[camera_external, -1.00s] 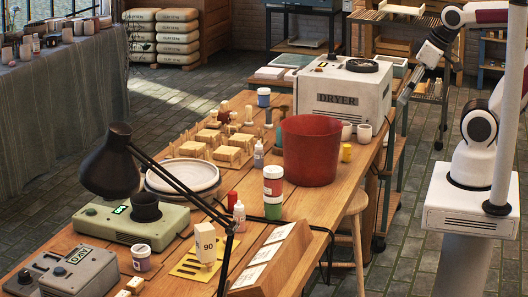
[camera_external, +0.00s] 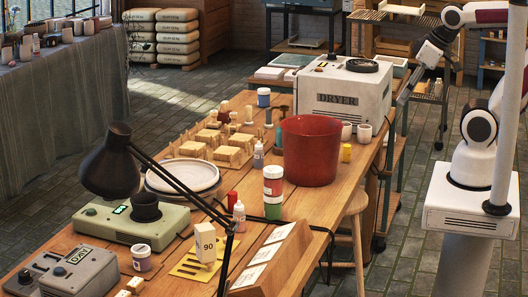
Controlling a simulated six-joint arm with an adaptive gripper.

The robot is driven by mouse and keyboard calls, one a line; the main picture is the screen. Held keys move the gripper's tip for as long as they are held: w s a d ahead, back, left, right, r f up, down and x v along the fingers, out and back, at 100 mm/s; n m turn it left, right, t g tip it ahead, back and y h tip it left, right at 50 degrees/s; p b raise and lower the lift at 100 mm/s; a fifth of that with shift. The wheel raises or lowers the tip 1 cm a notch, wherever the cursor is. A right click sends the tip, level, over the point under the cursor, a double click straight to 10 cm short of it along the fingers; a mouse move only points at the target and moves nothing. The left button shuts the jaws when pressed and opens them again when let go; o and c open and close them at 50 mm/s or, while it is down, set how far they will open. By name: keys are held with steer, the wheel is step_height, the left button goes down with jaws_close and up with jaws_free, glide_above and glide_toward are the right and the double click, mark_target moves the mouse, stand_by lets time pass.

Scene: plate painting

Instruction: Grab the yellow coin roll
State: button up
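A small yellow cylinder (camera_external: 346,153), which looks like the yellow coin roll, stands upright on the wooden table (camera_external: 318,212). It is right of the red bucket (camera_external: 310,150) and in front of two small pale cups. My gripper (camera_external: 402,98) hangs from the arm at the upper right, beyond the table's right edge near the dryer. It is above and to the right of the yellow roll, clearly apart from it. Its fingers are too small and dark to tell whether they are open or shut.
The white dryer (camera_external: 344,92) stands behind the roll, and the pale cups (camera_external: 364,132) are close to it. The bucket blocks its left side. A stool (camera_external: 352,215) stands by the table's right edge. Stacked jars (camera_external: 273,180) are front left of the bucket.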

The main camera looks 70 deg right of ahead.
steer(key=f, duration=0.1)
steer(key=m+g, duration=0.6)
steer(key=m, duration=0.8)
glide_above(346, 145)
steer(key=f, duration=2.2)
steer(key=shift+d+f, duration=0.2)
steer(key=shift+f, duration=0.2)
steer(key=shift+w+d+r+m, duration=0.1)
steer(key=shift+w+m, duration=0.15)
steer(key=shift+m, duration=0.55)
steer(key=shift+f, duration=1.3)
